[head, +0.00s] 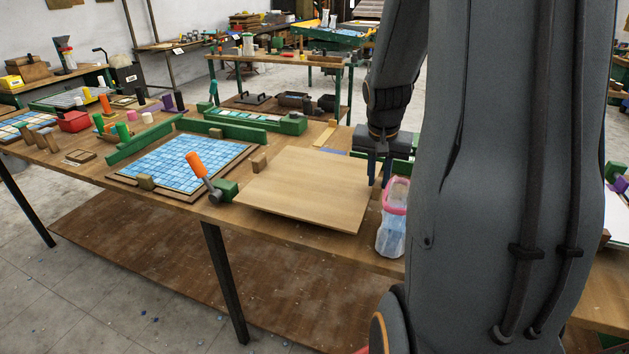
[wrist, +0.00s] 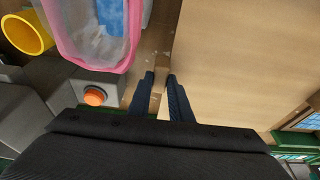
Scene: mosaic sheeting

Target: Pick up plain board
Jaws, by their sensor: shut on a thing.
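The plain board (head: 300,188) is a flat, light wooden panel at the front middle of the bench in the head view. It fills the upper right of the wrist view (wrist: 245,60). My gripper (head: 379,181) is at the board's right edge, fingers pointing down. The exact contact is small and partly hidden. I cannot tell whether the board is clear of the bench.
A clear tub with a pink rim (head: 392,215) stands right beside my gripper. A green rail (head: 222,131) lies behind the mosaic.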

